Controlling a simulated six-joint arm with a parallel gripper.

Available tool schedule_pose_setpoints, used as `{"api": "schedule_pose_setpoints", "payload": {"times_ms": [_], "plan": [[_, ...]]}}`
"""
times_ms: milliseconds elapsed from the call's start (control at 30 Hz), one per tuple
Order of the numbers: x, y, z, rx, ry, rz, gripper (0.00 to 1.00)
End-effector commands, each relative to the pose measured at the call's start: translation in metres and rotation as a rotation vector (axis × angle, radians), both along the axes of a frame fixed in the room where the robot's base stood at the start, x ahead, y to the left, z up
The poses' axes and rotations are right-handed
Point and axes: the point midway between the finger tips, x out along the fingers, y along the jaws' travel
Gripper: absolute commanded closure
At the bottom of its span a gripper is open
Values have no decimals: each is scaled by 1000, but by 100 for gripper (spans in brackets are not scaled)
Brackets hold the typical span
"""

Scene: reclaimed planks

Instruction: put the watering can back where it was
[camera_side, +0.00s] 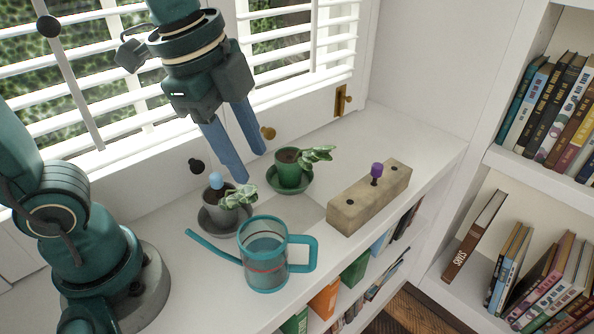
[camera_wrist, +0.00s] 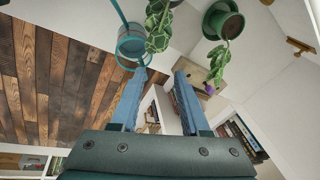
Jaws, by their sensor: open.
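The watering can (camera_side: 266,262) is a clear vessel with teal rims, a teal handle on its right and a long spout to its left. It stands upright on the white shelf top near the front edge. It also shows in the wrist view (camera_wrist: 131,46), at the upper middle. My gripper (camera_side: 248,167) is open and empty, pointing down above the shelf, behind and higher than the can. Its blue fingers (camera_wrist: 155,95) are apart with nothing between them in the wrist view.
A grey potted plant (camera_side: 216,206) stands just behind the can, with a green potted plant (camera_side: 289,172) farther back. A stone-coloured block (camera_side: 369,198) with a purple-topped peg (camera_side: 376,172) lies to the right. Window blinds (camera_side: 110,75) stand behind; a bookcase (camera_side: 535,185) is at right.

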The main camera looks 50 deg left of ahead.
Motion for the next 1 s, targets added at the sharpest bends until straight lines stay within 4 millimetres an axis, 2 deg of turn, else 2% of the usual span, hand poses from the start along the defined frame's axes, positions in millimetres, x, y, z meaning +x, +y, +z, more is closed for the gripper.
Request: {"api": "schedule_pose_setpoints", "payload": {"times_ms": [33, 100, 200, 300, 400, 533, 1000], "plan": [[-9, 10, -2, -46, -30, 168, 54], [-18, 20, -6, -116, -66, 393, 54], [-30, 30, -15, -212, -110, 671, 54], [-38, 37, -23, -293, -143, 876, 54], [-43, 41, -29, -347, -160, 1002, 54], [-45, 43, -32, -375, -169, 1067, 54], [-45, 42, -32, -376, -167, 1068, 54]]}}
